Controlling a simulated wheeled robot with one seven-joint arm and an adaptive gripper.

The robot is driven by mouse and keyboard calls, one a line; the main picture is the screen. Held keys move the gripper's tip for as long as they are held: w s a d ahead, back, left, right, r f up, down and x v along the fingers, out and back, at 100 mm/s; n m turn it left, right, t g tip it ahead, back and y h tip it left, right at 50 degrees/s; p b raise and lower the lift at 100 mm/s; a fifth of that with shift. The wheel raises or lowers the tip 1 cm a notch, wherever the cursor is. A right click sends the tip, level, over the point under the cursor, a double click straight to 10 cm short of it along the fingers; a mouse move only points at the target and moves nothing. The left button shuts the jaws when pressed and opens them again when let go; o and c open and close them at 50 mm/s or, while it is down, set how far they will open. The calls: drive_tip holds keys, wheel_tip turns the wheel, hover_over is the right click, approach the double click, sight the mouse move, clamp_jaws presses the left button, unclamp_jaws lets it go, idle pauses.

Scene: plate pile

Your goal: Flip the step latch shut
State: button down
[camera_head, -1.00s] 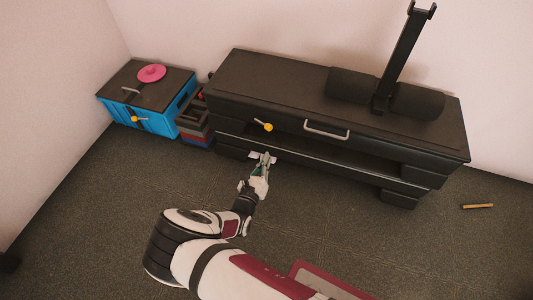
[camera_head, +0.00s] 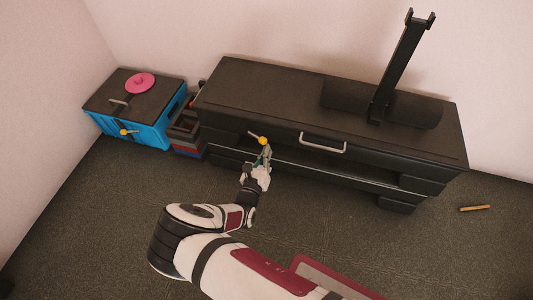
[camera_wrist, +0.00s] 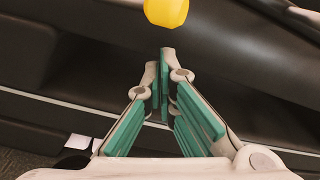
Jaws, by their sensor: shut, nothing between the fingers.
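The latch is a short grey lever with a yellow knob (camera_head: 263,141) on the front of the long black bench (camera_head: 230,85). The lever slants from upper left down to the knob at lower right. The knob also shows at the top edge of the wrist view (camera_wrist: 166,11). My gripper (camera_head: 265,150) is just below the knob in the head view. In the wrist view my gripper (camera_wrist: 161,62) has its green-padded fingers drawn together at the tips, empty, with the knob just beyond them. I cannot tell whether they touch it.
A grey handle (camera_head: 323,143) is right of the latch on the bench front. A black post (camera_head: 400,65) rises from the bench. The floor in front is mostly clear.

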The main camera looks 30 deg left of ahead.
drive_tip(key=shift+s+a+r+p, duration=0.1)
drive_tip(key=shift+s+r+p, duration=0.1)
drive_tip(key=shift+r, duration=0.2)
drive_tip(key=shift+s+a+r+p, duration=0.1)
drive_tip(key=shift+r+p, duration=0.1)
drive_tip(key=shift+r, duration=0.2)
